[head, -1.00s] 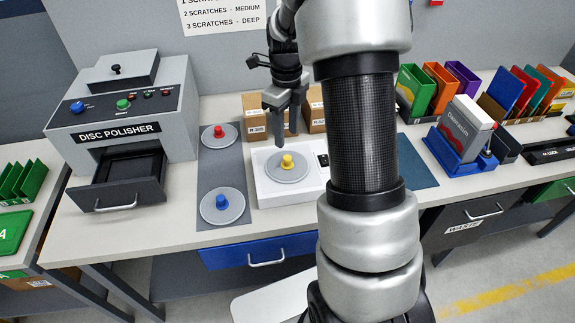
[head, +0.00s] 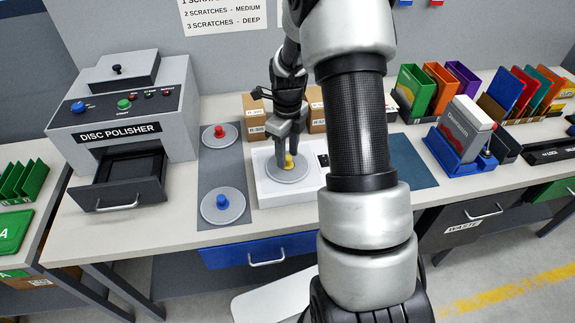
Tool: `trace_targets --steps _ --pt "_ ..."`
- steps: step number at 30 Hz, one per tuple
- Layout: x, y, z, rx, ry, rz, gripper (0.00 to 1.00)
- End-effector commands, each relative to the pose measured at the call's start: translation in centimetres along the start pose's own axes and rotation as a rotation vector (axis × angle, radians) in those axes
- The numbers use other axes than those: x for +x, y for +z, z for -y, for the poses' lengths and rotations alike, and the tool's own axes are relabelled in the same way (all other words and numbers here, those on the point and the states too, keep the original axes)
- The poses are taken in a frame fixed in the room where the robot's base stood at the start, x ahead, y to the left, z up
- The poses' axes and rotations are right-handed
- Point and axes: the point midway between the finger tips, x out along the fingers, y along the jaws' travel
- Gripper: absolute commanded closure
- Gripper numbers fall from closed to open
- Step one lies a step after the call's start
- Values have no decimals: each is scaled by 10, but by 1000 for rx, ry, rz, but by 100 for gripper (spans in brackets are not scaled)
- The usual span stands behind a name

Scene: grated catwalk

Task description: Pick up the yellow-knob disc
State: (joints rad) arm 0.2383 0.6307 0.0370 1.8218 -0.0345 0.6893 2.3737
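The yellow-knob disc (head: 273,176) is a grey disc lying on a white box-like stand in the head view. Its yellow knob (head: 289,163) shows partly between and below the fingers. My gripper (head: 287,155) points down over this disc, with its fingertips at the height of the knob. The fingers look spread, one on each side of the knob; contact with it cannot be made out. The disc rests flat on the stand.
A red-knob disc (head: 219,136) and a blue-knob disc (head: 222,206) lie on a grey mat left of the stand. The disc polisher (head: 120,133) has its drawer open at the far left. Small cardboard boxes (head: 254,110) stand behind. A blue holder (head: 461,160) is at right.

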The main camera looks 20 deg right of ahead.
Motion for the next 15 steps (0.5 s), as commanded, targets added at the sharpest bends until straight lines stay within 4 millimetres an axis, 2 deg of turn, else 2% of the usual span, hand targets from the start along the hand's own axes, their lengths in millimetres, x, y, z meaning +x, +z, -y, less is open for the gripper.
trace_targets --steps 1,6,15 --pt "0 0 0 0 0 0 70" --pt "0 0 0 0 0 0 99" --pt "-1 0 0 0 0 0 100"
